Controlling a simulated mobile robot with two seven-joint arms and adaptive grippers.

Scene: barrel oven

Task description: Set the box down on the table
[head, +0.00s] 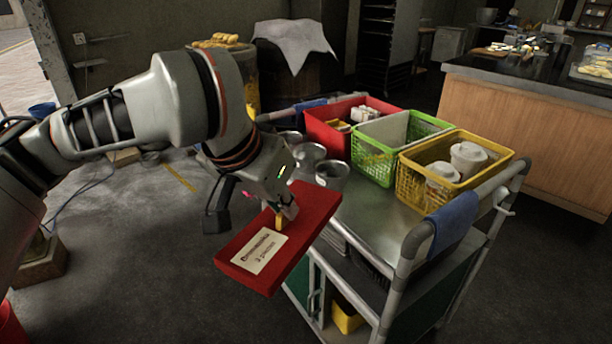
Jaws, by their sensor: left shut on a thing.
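A flat red box (312,213) with a white label (257,250) is held in the air by my left gripper (284,214). The gripper is shut on the box near its middle, with a small yellow piece showing at the fingertips. The box is tilted in the picture, its labelled end toward the lower left. It is in front of the left edge of a metal-topped cart (372,218); no contact with the cart can be made out. A table-like counter (535,125) with wooden sides stands at the right back. My right gripper is out of view.
The cart top carries a red crate (322,133), a green basket (377,168), a yellow basket (410,190) with white tubs, and metal pots (331,174). A blue cloth (453,224) hangs on its rail. The front of the cart top is bare.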

